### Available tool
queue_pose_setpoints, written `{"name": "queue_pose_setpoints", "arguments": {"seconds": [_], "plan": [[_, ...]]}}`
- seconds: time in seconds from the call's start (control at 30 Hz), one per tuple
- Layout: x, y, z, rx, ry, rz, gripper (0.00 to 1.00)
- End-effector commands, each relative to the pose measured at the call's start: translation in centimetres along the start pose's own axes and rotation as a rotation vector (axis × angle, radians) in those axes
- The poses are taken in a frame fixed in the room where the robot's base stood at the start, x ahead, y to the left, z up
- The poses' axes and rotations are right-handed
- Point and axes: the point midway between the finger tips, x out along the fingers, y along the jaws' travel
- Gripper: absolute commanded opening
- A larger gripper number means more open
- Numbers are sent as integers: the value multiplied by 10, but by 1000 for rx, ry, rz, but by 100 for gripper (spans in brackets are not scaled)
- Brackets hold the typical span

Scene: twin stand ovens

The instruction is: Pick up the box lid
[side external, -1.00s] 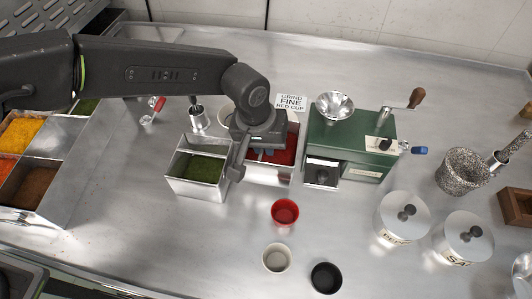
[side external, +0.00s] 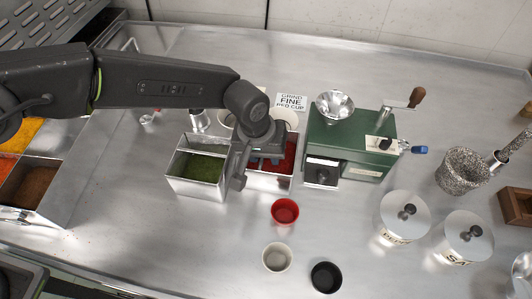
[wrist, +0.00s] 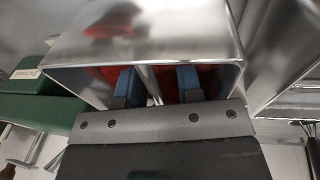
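I cannot make out a separate box lid for certain. In the wrist view my gripper's two blue-padded fingers (wrist: 159,85) are apart. A thin bright metal strip (wrist: 148,78) shows between them, with clear gaps on both sides. Red powder lies beyond the fingers, beneath a broad shiny metal surface (wrist: 145,38). Whether the fingers touch any metal is unclear.
A green grinder (side external: 350,145) with a steel funnel stands close at right. A red cup (side external: 285,212), a white cup (side external: 277,258) and a black cup (side external: 326,277) stand in front. Lidded canisters (side external: 404,215) and a mortar (side external: 462,170) are farther right.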

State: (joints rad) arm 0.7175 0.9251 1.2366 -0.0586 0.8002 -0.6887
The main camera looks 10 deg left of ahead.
Motion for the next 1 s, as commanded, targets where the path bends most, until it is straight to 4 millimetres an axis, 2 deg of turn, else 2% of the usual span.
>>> {"name": "queue_pose_setpoints", "arguments": {"seconds": [0.17,0.27,0.5,0.7,0.83,1.0], "plan": [[-5,1,-1,0,1,1,33],[-18,1,-1,0,2,2,33],[-68,1,-1,0,4,3,33],[-103,0,-1,0,2,1,33],[-117,0,-1,0,2,1,33],[-122,0,0,0,0,-1,33]]}}
